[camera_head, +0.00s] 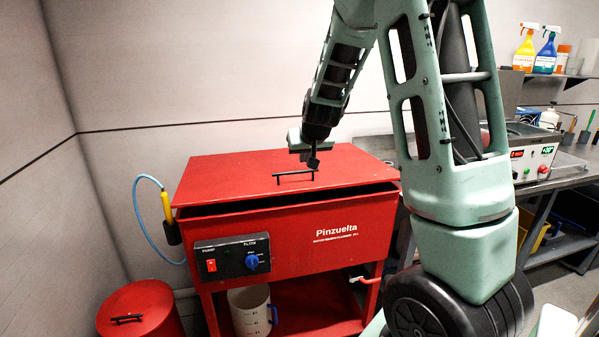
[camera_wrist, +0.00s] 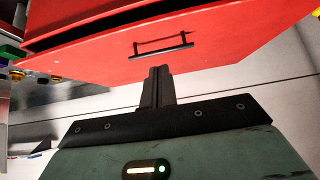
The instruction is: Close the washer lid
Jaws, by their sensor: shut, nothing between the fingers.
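The red parts washer (camera_head: 310,243) stands against the back wall, marked "Pinzuelta" on its front. In the wrist view the handle (camera_wrist: 163,48) and lid (camera_wrist: 220,38) lie ahead of my gripper (camera_wrist: 158,72). The fingers are together and empty. I cannot tell whether they touch the lid.
A blue hose with a yellow brush (camera_head: 166,207) hangs at the washer's left. A red lidded bin (camera_head: 140,312) stands front left. A white jug (camera_head: 252,310) is on the lower shelf. A steel bench (camera_head: 570,172) with a control unit (camera_head: 535,160) is at right.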

